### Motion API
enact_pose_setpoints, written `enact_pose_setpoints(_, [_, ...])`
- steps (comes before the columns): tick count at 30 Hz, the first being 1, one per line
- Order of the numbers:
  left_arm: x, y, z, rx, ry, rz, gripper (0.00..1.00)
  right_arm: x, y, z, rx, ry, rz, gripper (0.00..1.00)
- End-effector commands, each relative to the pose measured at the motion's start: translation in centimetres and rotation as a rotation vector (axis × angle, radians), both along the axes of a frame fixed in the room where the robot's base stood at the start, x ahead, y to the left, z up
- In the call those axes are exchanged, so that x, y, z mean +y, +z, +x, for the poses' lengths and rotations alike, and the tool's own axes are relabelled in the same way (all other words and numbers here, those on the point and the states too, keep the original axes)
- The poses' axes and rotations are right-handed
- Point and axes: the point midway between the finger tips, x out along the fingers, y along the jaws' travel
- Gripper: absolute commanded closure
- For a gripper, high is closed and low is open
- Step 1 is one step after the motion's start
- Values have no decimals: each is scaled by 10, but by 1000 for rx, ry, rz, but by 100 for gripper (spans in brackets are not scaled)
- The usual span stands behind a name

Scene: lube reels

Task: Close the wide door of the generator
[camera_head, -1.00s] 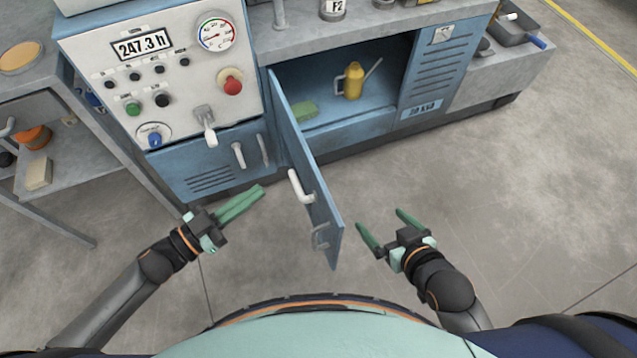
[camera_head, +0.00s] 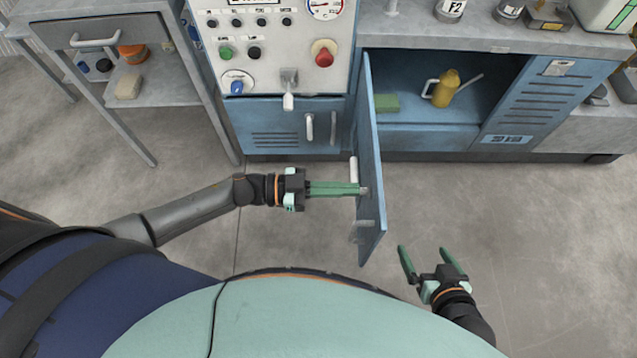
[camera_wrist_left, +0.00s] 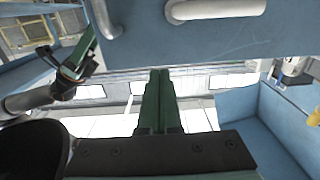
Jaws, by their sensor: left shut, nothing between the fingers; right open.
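The wide blue door (camera_head: 369,170) of the generator (camera_head: 290,130) stands swung open towards me, nearly edge-on in the head view. Its white handle (camera_head: 354,168) and a lower grey fitting (camera_head: 362,226) are on its left face. My left gripper (camera_head: 362,189) is shut and empty, its fingers pointing right at the door's left face beside the handle. I cannot tell whether the tips touch it. In the left wrist view the door (camera_wrist_left: 200,45) fills the top, with the fingertips (camera_wrist_left: 160,75) below it. My right gripper (camera_head: 425,250) is open and empty, right of the door's near end.
The open compartment (camera_head: 410,75) holds a yellow oil can (camera_head: 444,88) and a green block (camera_head: 386,103). A grey cart (camera_head: 120,30) stands at the left. The floor right of the door is clear.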

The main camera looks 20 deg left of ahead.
Motion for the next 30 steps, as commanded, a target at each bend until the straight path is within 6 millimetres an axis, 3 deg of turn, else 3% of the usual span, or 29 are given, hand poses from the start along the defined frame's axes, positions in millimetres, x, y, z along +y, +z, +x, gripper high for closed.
enact_pose_setpoints(3, [-17, 0, 6, -2, 0, -2, 100, 0, -2, 0, 1, -1, -1, 0])
enact_pose_setpoints(9, [-30, 0, 10, 0, 1, 0, 100, -1, -4, 0, 2, -1, -1, 0])
enact_pose_setpoints(30, [-33, 0, 13, 0, 13, 0, 100, -1, -1, -1, 0, -1, -1, 0])
